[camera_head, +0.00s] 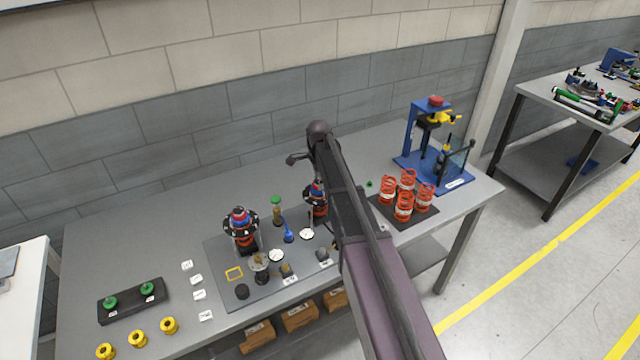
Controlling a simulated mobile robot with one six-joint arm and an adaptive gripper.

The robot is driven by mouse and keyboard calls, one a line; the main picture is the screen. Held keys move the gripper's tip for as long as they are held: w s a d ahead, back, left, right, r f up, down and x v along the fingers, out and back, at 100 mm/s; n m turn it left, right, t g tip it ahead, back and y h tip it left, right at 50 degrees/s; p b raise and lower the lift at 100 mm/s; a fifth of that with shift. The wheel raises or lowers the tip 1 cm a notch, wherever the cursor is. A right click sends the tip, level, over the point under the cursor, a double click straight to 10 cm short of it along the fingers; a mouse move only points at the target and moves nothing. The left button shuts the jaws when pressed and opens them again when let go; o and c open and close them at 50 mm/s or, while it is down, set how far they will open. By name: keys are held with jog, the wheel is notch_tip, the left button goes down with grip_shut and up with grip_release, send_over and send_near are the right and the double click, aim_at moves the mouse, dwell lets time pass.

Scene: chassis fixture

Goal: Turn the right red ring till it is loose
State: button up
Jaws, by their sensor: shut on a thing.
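The right red ring (318,187) shows as a small patch of red near the blue top of the right upright assembly (317,208), on the grey fixture mat. My arm reaches over the bench and covers this assembly's right side. My gripper (320,183) is at the top of the right assembly, shut on the red ring; its fingertips are small, dark and largely hidden by my arm. A similar left assembly (241,232), with a red and blue top and a dark collar, stands upright and apart from my gripper.
Gauges, a blue tool (288,234) and a green-topped part (276,207) stand between the assemblies. Red springs (404,207) stand on a dark mat to the right, before a blue press (413,130). Yellow spools (137,338) line the front left edge. The bench's back left is clear.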

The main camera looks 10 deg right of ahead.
jog(key=n, duration=0.3)
dwell(0.4)
jog(key=o, duration=0.9)
notch_tip(320, 180, up, 7)
jog(key=p, duration=0.7)
